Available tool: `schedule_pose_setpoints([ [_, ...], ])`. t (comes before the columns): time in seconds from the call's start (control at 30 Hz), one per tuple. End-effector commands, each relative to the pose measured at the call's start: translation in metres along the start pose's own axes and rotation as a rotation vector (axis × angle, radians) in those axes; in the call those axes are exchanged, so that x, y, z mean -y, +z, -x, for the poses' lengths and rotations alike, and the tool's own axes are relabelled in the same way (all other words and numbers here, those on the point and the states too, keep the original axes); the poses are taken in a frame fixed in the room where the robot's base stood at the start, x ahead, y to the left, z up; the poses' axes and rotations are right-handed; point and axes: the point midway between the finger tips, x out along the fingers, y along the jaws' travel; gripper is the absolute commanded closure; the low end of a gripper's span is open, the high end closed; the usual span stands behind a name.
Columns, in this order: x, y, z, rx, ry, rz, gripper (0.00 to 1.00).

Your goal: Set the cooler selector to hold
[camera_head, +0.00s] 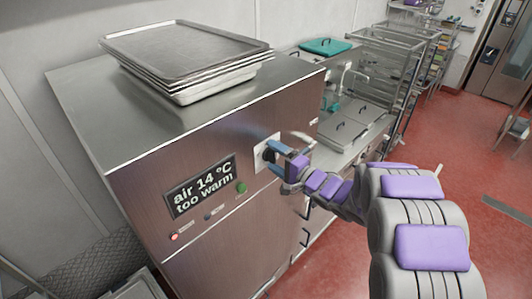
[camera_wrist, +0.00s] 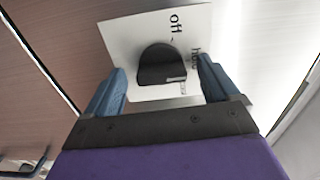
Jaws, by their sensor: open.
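The cooler (camera_head: 225,215) is a steel cabinet whose display (camera_head: 202,186) reads "air 14 °C too warm". Its selector is a dark rounded knob (camera_wrist: 160,64) on a white plate (camera_wrist: 125,40), marked "off" and, partly hidden, what looks like "hold". A pale mark shows on the knob's lower right edge in the wrist view. Which label it points at I cannot tell. In the head view the plate (camera_head: 259,162) is partly covered by my gripper (camera_head: 281,155). My gripper (camera_wrist: 162,85) is open, its blue fingers on either side of the knob, with gaps visible.
Stacked metal trays (camera_head: 185,55) lie on the cabinet top. A green button (camera_head: 241,187) and a red light (camera_head: 174,237) are on its front. A counter with lidded wells (camera_head: 345,132) and wire racks (camera_head: 385,60) stand behind. Red floor (camera_head: 465,150) is open at right.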

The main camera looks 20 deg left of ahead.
Motion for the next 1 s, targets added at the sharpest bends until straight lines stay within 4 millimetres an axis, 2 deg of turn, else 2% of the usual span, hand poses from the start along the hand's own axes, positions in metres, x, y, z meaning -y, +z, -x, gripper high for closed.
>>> schedule_pose_setpoints([
  [0.17,0.0,-0.002,0.006,-0.002,0.0,0.0,0.12],
  [0.7,0.0,-0.002,0.062,-0.003,0.001,0.001,0.12],
  [1.0,-0.001,0.0,0.069,0.0,0.002,0.001,0.12],
])
